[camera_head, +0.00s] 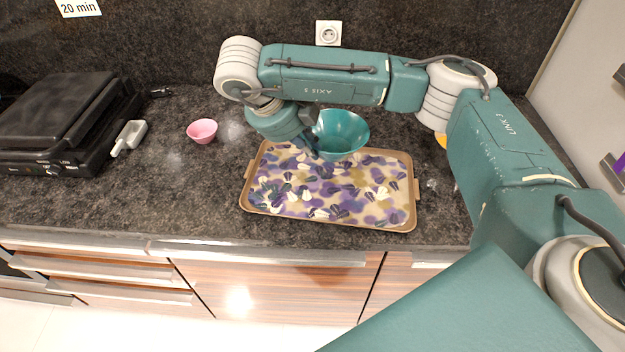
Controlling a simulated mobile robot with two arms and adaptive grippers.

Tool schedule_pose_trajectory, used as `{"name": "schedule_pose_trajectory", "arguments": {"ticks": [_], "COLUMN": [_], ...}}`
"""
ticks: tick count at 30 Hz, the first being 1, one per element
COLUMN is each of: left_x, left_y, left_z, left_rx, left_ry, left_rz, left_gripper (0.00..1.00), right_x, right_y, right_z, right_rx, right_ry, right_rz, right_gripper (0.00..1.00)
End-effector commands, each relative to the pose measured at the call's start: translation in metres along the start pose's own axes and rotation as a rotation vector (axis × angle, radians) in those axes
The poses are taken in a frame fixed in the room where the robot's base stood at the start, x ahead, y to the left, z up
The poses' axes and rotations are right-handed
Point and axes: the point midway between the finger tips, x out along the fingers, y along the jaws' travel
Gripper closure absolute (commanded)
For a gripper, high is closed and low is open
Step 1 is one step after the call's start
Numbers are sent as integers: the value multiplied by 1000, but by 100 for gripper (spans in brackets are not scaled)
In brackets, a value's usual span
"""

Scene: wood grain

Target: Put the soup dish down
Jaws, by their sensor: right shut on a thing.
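The soup dish is a teal bowl (345,133) at the back edge of a patterned tray (330,222), in the middle of the counter. It appears tilted, with its opening facing partly toward me. My right gripper (314,136) is shut on the bowl's left rim; its fingers are small and partly hidden against the bowl. Whether the bowl's underside touches the tray cannot be told. My left gripper is not in view.
A pink bowl (202,131) and a white scoop-like item (129,137) stand on the dark counter (200,195) to the left. A black grill (62,118) fills the far left. Something yellow (441,141) shows behind my right arm. The tray's front is clear.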

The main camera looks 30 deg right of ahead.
Motion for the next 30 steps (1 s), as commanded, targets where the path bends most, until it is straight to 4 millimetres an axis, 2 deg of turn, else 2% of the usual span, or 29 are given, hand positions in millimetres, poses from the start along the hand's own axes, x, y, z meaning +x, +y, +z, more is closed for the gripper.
{"name": "schedule_pose_trajectory", "arguments": {"ticks": [1,3,7,14,22,29,30], "left_x": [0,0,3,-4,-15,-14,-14], "left_y": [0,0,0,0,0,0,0], "left_z": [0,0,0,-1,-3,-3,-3], "left_rx": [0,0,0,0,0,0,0], "left_ry": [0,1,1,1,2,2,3], "left_rz": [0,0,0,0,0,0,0], "left_gripper": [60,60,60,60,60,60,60], "right_x": [14,29,50,63,94,99,99], "right_y": [9,17,29,35,53,55,56], "right_z": [-2,-2,-1,1,0,1,0], "right_rx": [-4,-3,-2,0,-2,-1,-2], "right_ry": [6,6,3,-2,1,-3,-2], "right_rz": [3,3,2,-1,-1,-1,0], "right_gripper": [100,100,100,100,100,100,85]}}
